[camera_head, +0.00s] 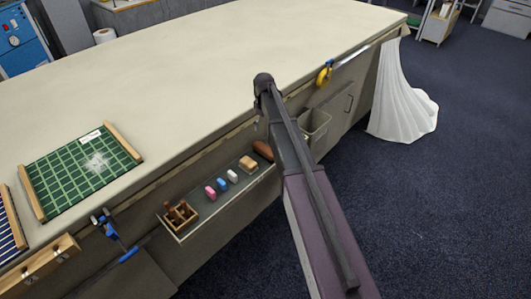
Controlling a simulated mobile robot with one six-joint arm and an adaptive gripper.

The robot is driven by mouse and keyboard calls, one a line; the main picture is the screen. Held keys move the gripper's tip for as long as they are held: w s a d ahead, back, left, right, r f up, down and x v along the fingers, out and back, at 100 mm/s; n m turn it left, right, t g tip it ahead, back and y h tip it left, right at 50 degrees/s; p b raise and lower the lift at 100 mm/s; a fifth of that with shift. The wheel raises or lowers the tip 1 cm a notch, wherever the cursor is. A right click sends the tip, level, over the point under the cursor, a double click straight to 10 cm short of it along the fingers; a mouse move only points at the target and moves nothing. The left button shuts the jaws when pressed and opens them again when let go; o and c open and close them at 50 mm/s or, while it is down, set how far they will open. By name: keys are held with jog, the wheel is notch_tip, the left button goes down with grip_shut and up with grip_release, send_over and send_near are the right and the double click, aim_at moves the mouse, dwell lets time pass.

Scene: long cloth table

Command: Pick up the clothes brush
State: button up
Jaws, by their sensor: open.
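A small tan block (249,163) that looks like a brush lies on the narrow shelf (214,212) along the table's side. A darker brown rounded piece (262,150) lies just right of it, close to my arm. The picture is too small to tell for sure which of the two is the clothes brush. My arm rises from the bottom right and bends at the table's front edge, right of both pieces. No gripper fingers can be made out in this view.
Pink (210,192), blue (221,184) and white (232,176) small pieces and a wooden holder (181,215) share the shelf. A green grid board (81,172) lies on the tabletop (200,70), whose middle is clear.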

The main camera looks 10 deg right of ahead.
aim_at(265, 147)
jog(key=shift+f, duration=0.15)
notch_tip(265, 147, down, 8)
jog(key=b, duration=0.8)
jog(key=shift+f+b, duration=0.2)
jog(key=shift+b, duration=0.1)
jog(key=shift+f, duration=0.1)
dwell(0.4)
jog(key=shift+d+f+b, duration=0.1)
jog(key=shift+f+b, duration=2.4)
jog(key=shift+b, duration=0.1)
jog(key=c, duration=1.2)
